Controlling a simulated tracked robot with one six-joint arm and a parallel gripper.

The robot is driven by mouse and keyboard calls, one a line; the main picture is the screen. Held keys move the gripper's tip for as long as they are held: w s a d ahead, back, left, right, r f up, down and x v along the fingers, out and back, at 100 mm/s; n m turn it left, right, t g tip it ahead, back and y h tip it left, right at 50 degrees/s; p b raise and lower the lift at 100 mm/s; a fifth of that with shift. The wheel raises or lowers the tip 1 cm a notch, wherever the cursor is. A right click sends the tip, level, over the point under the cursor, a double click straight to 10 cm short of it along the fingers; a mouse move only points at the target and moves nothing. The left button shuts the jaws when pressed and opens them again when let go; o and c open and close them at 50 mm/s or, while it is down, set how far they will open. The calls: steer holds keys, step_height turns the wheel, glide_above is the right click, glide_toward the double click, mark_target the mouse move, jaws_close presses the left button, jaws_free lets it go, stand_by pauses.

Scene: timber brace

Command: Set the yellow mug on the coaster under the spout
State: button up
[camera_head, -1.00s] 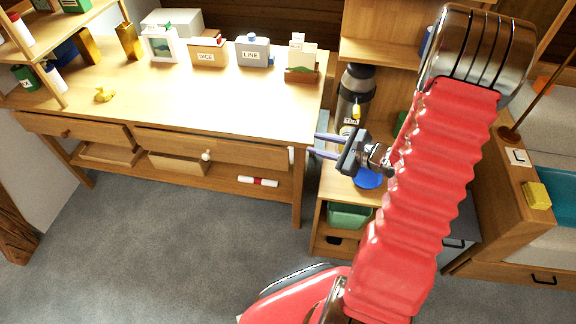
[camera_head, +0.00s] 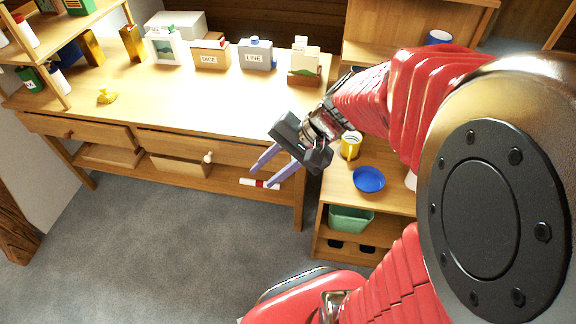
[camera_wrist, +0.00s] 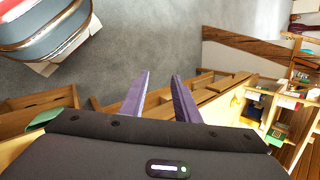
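The yellow mug (camera_head: 350,146) stands on the small wooden cabinet right of the workbench, partly behind my arm. The tea flask with the spout is almost wholly hidden behind my arm. I cannot make out the coaster.
A blue dish (camera_head: 368,179) sits on the cabinet just in front of the mug. A green bin (camera_head: 350,219) is on the shelf below. Labelled boxes stand at the back of the workbench (camera_head: 200,105). A blue cup (camera_head: 439,37) is on the upper shelf. The grey floor is clear.

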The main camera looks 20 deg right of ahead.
steer(key=s+d+r+n+t+h, duration=0.1)
steer(key=s+r+n+t+h, duration=0.1)
steer(key=s+r+n+h, duration=0.4)
step_height(320, 180, up, 3)
steer(key=s+n, duration=0.2)
steer(key=n, duration=0.1)
steer(key=shift+s+d+h, duration=0.15)
steer(key=shift+d+h, duration=0.15)
